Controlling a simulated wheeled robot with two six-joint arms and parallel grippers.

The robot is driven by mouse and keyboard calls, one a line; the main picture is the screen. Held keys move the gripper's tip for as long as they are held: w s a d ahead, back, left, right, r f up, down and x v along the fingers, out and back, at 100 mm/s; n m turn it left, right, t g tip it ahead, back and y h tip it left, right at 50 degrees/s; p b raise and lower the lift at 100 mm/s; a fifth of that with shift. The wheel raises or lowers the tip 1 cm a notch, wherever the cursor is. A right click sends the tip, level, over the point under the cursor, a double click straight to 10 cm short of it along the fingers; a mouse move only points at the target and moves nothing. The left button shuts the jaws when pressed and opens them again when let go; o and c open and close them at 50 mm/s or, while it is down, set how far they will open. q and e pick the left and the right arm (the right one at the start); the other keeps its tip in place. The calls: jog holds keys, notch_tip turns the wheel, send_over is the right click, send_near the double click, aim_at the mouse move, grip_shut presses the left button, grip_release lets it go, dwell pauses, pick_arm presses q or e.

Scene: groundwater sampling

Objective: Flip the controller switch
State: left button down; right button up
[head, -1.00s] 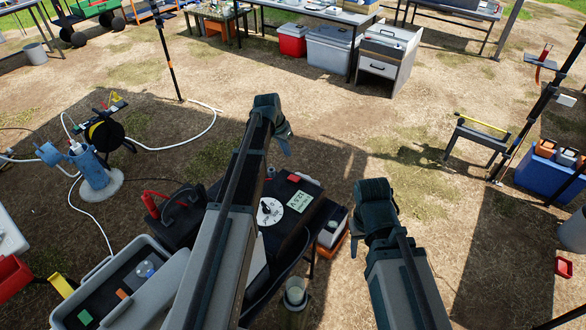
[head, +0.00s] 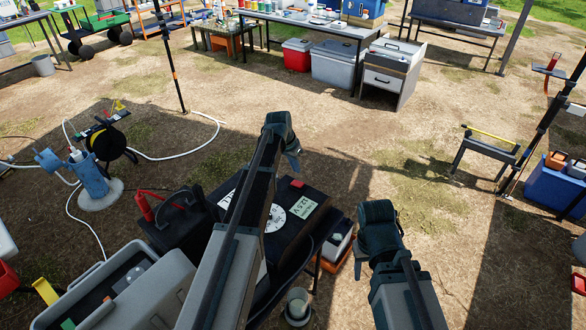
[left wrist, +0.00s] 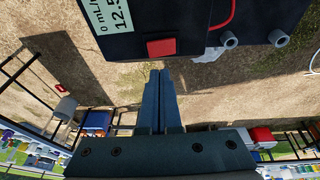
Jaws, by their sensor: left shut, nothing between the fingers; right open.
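The controller is a black box (head: 261,245) with a white round dial, a pale label and a red switch (head: 296,184) at its far edge. In the left wrist view the red switch (left wrist: 161,47) sits near the box edge, beside the label reading 12.5. My left gripper (head: 294,162) is shut and empty, just beyond the switch in the head view. Its closed fingers (left wrist: 160,75) point toward the switch in the left wrist view, with a small gap in the picture; contact cannot be told. My left arm covers part of the controller. My right gripper (head: 363,264) is open, right of the controller.
A black battery-like box (head: 180,228) with a red clamp stands left of the controller. A grey case (head: 125,290) is at the lower left. A blue pump-like post (head: 92,178) and white hose lie further left.

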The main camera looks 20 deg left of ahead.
aim_at(300, 183)
pick_arm(q)
jog(key=b+x, duration=0.2)
jog(key=s+b+x, duration=0.1)
jog(key=b+x, duration=0.1)
jog(key=x, duration=0.1)
jog(key=shift+d+f+b, duration=0.1)
jog(key=shift+f+b, duration=0.2)
jog(key=shift+f, duration=0.15)
jog(key=shift+r, duration=0.1)
